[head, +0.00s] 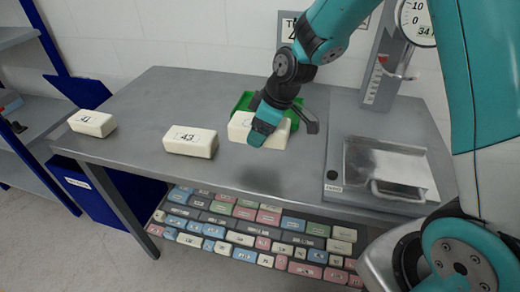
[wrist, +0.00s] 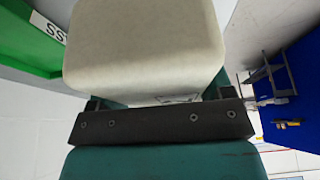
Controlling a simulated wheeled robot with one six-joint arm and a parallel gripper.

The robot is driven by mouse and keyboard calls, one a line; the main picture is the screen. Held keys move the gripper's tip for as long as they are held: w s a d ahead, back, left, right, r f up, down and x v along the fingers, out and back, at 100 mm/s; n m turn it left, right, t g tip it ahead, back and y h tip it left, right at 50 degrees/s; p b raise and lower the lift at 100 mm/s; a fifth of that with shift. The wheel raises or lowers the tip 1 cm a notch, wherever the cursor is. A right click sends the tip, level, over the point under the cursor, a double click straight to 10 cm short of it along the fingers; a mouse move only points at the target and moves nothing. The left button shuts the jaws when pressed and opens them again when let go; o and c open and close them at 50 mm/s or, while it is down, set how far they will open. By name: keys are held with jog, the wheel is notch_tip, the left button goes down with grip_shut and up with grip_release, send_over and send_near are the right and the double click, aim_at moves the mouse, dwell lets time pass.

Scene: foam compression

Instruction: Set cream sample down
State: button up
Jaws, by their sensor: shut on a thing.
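My gripper (head: 278,118) is shut on a cream foam block (head: 240,127), in front of the green tray. The same block (wrist: 145,50) fills the top middle of the wrist view, its far end sticking out beyond the dark gripper bar. A gripper finger and the wrist hide part of it in the head view. I cannot tell whether its underside touches the table. Two other cream blocks lie on the grey table (head: 140,105): one labelled block (head: 190,141) left of my gripper and another (head: 92,123) at the far left edge.
The green tray (head: 243,100) is just behind the held block. A metal press plate (head: 385,165) with a handle stands at the right, below a dial gauge (head: 416,20). Several coloured blocks fill the shelf under the table. A blue bin (head: 95,195) is at lower left.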

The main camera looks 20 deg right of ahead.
aim_at(256, 160)
notch_tip(256, 160, down, 8)
jog(key=shift+r+p, duration=0.1)
jog(key=shift+p, duration=0.2)
jog(key=o, duration=0.9)
